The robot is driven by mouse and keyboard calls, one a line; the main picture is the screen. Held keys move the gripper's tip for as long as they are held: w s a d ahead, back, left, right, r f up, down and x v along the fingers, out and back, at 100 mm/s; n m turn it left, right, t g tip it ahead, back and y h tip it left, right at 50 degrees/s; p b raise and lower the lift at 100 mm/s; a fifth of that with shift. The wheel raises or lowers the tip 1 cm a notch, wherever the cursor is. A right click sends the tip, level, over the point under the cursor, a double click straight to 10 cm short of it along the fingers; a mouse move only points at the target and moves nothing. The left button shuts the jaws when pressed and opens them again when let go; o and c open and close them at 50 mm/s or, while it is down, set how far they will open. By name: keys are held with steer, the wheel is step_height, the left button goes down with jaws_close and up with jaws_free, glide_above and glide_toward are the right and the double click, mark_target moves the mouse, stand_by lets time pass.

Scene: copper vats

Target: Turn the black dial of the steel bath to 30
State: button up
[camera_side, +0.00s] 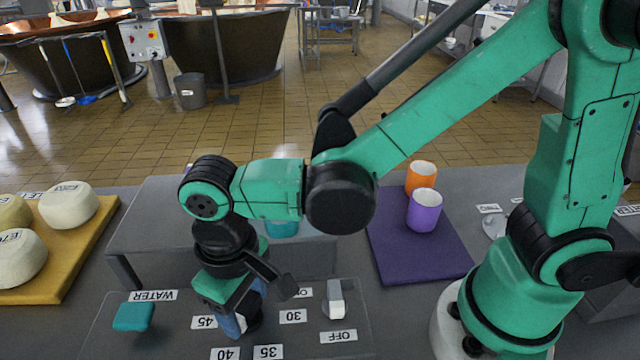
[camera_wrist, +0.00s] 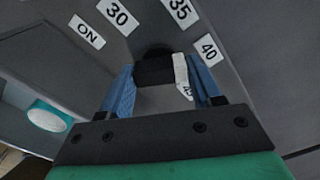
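The steel bath's panel (camera_side: 165,335) lies at the front, with labels 30 (camera_side: 293,316), 35 (camera_side: 268,352), 40 (camera_side: 225,354) and 45 (camera_side: 204,322) around the dial. My gripper (camera_side: 245,322) points down over the dial, which it mostly hides in the side view. In the wrist view the black dial (camera_wrist: 153,70) sits between my two blue fingers (camera_wrist: 160,75). A gap with a white label shows between the dial and the right finger, so the gripper looks open around it. I cannot tell where the dial points.
A switch with a pale handle (camera_side: 335,300) stands near the OFF label, right of my gripper. A teal handle (camera_side: 133,316) is by the WATER label. A teal cup (camera_side: 282,228) is behind. Purple (camera_side: 424,212) and orange (camera_side: 421,176) cups stand right; cheeses (camera_side: 68,205) lie left.

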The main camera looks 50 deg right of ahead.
steer(key=shift+n, duration=0.3)
steer(key=n, duration=1.1)
steer(key=shift+n, duration=0.3)
steer(key=n, duration=1.1)
steer(key=shift+a+n, duration=0.1)
steer(key=shift+n, duration=0.3)
steer(key=o, duration=1.3)
steer(key=shift+c, duration=0.2)
